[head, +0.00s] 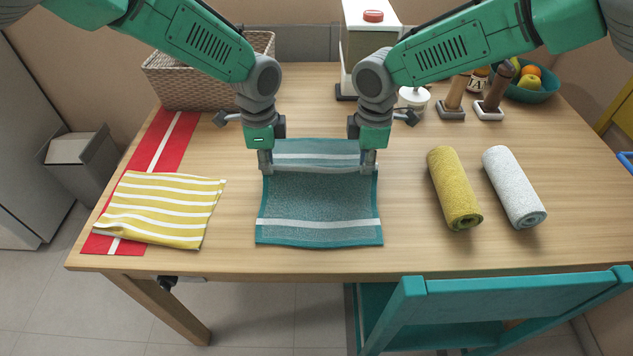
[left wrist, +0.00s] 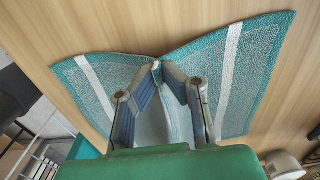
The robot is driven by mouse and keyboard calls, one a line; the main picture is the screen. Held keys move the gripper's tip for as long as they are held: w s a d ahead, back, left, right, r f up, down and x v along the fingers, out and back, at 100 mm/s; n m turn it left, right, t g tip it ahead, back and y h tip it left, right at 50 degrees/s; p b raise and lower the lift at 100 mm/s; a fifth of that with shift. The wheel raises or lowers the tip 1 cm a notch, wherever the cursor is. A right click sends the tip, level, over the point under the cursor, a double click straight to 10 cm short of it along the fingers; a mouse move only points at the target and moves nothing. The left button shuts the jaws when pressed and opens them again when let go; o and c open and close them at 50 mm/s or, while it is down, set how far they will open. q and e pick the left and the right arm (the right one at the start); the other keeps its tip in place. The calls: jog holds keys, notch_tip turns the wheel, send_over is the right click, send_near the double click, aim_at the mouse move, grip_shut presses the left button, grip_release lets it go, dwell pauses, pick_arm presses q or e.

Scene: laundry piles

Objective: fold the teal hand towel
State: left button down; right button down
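The teal hand towel (head: 318,200) lies on the table in front of me, with a white stripe near each end. A raised ridge runs across it between my grippers in the head view. My left gripper (head: 265,165) is at the towel's left edge. In the left wrist view its fingertips (left wrist: 160,68) meet on the towel's edge (left wrist: 95,85), which is pinched up into a peak. My right gripper (head: 369,163) is at the right edge, level with the left one. Its fingers look closed on the cloth there.
A yellow striped cloth (head: 160,208) lies over a red cloth (head: 170,140) at the left. Rolled yellow (head: 453,185) and white (head: 512,185) towels lie at the right. A wicker basket (head: 185,85) stands behind. A teal chair (head: 500,290) is at the front edge. Wood is bare around the towel.

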notch_tip(320, 180, up, 18)
jog(key=p, duration=1.7)
jog(key=shift+a+f, duration=0.1)
